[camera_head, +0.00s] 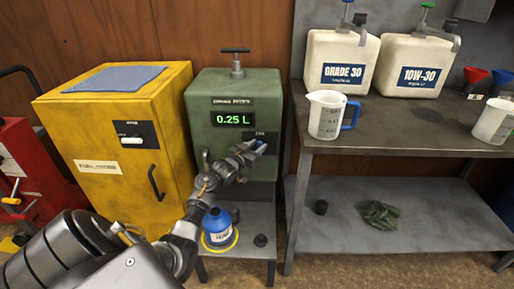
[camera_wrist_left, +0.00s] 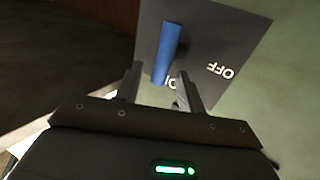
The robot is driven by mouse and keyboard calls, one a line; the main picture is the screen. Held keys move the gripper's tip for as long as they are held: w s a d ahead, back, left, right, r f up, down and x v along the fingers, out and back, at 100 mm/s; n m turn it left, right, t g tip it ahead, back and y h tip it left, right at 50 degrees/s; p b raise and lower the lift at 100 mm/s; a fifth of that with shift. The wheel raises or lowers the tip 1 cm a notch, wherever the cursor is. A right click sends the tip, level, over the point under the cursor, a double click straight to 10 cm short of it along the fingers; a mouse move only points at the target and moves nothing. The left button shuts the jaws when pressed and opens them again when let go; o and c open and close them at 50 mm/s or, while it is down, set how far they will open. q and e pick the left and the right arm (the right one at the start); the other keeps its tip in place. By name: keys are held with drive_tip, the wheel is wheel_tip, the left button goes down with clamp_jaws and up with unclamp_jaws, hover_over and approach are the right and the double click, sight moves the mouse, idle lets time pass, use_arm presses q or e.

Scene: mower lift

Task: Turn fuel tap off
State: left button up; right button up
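The fuel tap is a blue lever (camera_wrist_left: 167,48) on a dark plate (camera_wrist_left: 225,35) on the front of the green tank (camera_head: 236,90). In the left wrist view the plate reads OFF upside down at the right. A second label, probably ON, is partly hidden near the lever's lower end. My left gripper (camera_wrist_left: 161,86) is open, with one finger on each side of the lever's lower end. Gaps show on both sides, and I cannot tell whether either finger touches it. In the head view the gripper (camera_head: 254,151) partly covers the tap. My right gripper is not in view.
The tank's display reads 0.25 L. A yellow cabinet (camera_head: 110,105) stands left of it. A workbench (camera_head: 415,130) on the right holds two canisters and a measuring jug (camera_head: 326,115).

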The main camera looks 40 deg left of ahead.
use_arm(q)
drive_tip(key=shift+w, duration=0.2)
clamp_jaws()
